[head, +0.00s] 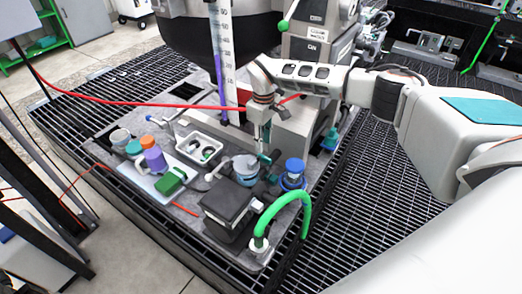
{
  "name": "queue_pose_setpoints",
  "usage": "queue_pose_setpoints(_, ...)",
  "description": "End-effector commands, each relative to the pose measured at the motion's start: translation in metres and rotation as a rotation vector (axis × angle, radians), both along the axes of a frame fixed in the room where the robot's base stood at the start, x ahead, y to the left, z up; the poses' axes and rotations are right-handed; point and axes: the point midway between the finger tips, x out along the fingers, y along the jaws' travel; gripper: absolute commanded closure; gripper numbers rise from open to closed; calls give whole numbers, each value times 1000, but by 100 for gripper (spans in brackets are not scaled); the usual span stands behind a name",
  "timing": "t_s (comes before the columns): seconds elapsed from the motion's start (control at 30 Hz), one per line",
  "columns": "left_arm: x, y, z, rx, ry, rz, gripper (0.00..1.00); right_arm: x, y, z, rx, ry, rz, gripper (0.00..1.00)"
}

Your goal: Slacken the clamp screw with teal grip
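My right gripper (263,143) comes in from the right and points down over the small manifold on the grey board. A small teal piece (264,158) shows right at its fingertips, beside a round grey-blue fitting (245,168); it looks like the clamp screw's teal grip, but it is too small to be sure. I cannot tell whether the fingers touch it or how far apart they are. Another teal part (330,139) stands farther right at the board's edge. My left gripper is not in view.
A blue-capped fitting (293,172), a black box (228,208) and a green hose (290,205) stand close in front. A white tray (199,150) and several bottles, one with an orange cap (148,142), are to the left. A red cable (150,105) crosses behind.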

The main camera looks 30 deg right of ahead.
Motion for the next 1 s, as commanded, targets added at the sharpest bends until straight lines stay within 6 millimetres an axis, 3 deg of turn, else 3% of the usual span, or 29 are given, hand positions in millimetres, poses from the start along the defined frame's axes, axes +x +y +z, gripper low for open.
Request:
queue_pose_setpoints(0.2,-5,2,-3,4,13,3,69,-1,0,-36,0,4,-1,73)
queue_pose_setpoints(0.4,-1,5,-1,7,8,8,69,-1,0,-58,0,2,-2,73)
queue_pose_setpoints(0.77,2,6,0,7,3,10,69,0,0,-65,0,0,0,73)
queue_pose_setpoints(0.8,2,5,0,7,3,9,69,0,0,-65,0,0,0,76)
queue_pose_setpoints(0.9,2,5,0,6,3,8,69,0,0,-64,-1,1,0,100)
queue_pose_setpoints(1.0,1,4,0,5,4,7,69,0,0,-64,-1,1,0,100)
